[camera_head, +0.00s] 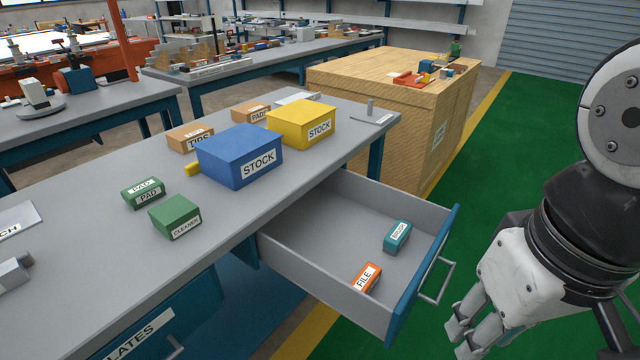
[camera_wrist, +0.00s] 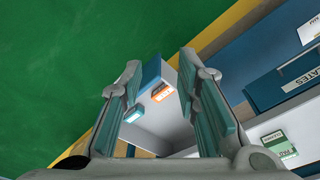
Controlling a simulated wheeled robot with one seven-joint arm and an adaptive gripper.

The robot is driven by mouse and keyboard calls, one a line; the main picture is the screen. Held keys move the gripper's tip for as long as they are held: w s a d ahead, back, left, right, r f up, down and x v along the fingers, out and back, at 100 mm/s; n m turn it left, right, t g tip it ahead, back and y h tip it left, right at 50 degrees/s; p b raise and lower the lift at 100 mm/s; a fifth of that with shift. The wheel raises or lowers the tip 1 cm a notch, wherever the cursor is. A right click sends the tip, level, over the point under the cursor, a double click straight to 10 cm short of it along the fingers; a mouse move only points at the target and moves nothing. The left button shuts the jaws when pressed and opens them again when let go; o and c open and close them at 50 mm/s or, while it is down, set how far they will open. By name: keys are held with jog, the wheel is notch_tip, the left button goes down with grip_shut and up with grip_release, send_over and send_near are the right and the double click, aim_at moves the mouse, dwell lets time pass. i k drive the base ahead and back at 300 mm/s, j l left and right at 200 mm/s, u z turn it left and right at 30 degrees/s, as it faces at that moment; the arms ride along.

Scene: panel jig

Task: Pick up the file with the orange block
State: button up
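The orange block labelled FILE (camera_head: 366,278) lies in the open drawer (camera_head: 335,230), near its front left corner. In the wrist view the orange block (camera_wrist: 161,93) shows between my fingers, some way off, inside the drawer. A teal block with a white label (camera_head: 397,237) lies in the same drawer, to the right and further back. It also shows in the wrist view (camera_wrist: 134,113). My gripper (camera_head: 462,333) is outside the drawer, to the right of its blue front. In the wrist view my gripper (camera_wrist: 157,85) has its fingers apart with nothing between them.
The drawer's blue front (camera_head: 424,275) and metal handle (camera_head: 438,280) stand between my gripper and the blocks. The grey bench (camera_head: 90,250) above carries a blue STOCK box (camera_head: 238,155), a yellow STOCK box (camera_head: 302,124) and green boxes. A wooden crate (camera_head: 400,120) stands behind.

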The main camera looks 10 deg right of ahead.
aim_at(365, 281)
jog(key=u, duration=0.95)
jog(key=z, duration=0.95)
jog(key=i+j+z, duration=0.1)
jog(key=z, duration=0.35)
jog(key=i+j+z, duration=0.1)
jog(key=z, duration=0.35)
jog(key=j+z, duration=0.25)
jog(key=z, duration=0.15)
jog(key=k+j, duration=0.1)
jog(key=j+z, duration=0.05)
